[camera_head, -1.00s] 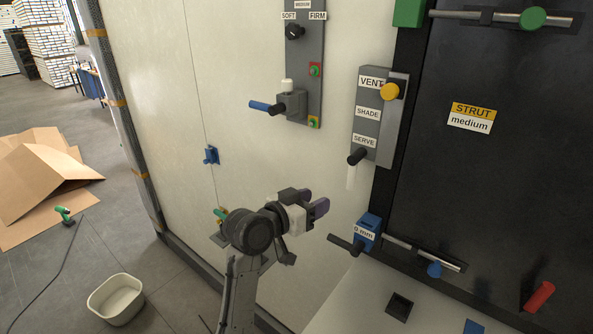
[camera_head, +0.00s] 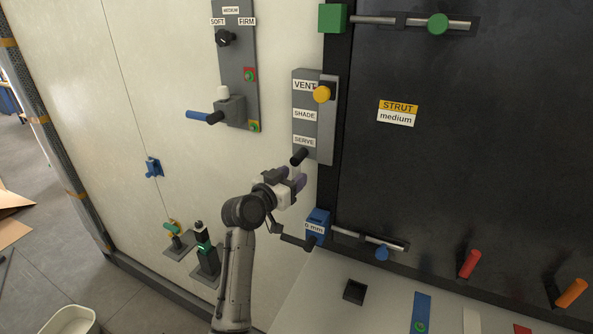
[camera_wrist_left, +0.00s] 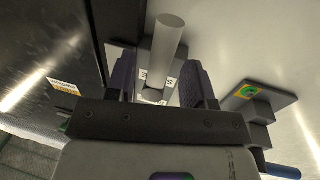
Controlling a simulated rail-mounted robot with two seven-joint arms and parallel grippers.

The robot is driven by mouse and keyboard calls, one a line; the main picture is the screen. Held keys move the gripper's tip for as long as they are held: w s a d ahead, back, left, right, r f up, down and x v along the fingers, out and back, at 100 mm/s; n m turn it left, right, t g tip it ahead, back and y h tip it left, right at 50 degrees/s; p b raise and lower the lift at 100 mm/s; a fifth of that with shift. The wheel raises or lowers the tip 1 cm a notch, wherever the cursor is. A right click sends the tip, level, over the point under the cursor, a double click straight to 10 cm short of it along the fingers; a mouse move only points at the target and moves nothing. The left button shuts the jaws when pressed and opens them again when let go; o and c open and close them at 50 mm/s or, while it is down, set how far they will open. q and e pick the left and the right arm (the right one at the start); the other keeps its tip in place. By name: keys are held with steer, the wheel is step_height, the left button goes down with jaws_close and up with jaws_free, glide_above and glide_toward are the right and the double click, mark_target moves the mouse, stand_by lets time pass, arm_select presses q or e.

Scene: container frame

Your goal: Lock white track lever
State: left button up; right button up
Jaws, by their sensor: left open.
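A grey panel (camera_head: 325,130) on the wall carries the labels VENT, SHADE and SERVE. It has a yellow knob (camera_head: 323,94) at VENT and a black grip (camera_head: 299,157) beside SERVE. My left gripper (camera_head: 291,178) is open just below that black grip, with its purple fingers pointing up toward the panel's lower end. In the left wrist view a pale, whitish cylindrical handle (camera_wrist_left: 168,38) stands between the two spread fingers, in front of a label. I cannot tell whether the fingers touch it. In the head view my gripper mostly hides this handle. My right gripper is not in view.
Left of the panel, a grey strip (camera_head: 238,65) holds a black dial and a block with a blue handle (camera_head: 198,116). A blue 0 mm block (camera_head: 317,226) with a rail sits close below right of my gripper. A black door (camera_head: 450,170) fills the right.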

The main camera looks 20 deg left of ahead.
arm_select(q)
steer(key=shift+x, duration=1.15)
jaws_close()
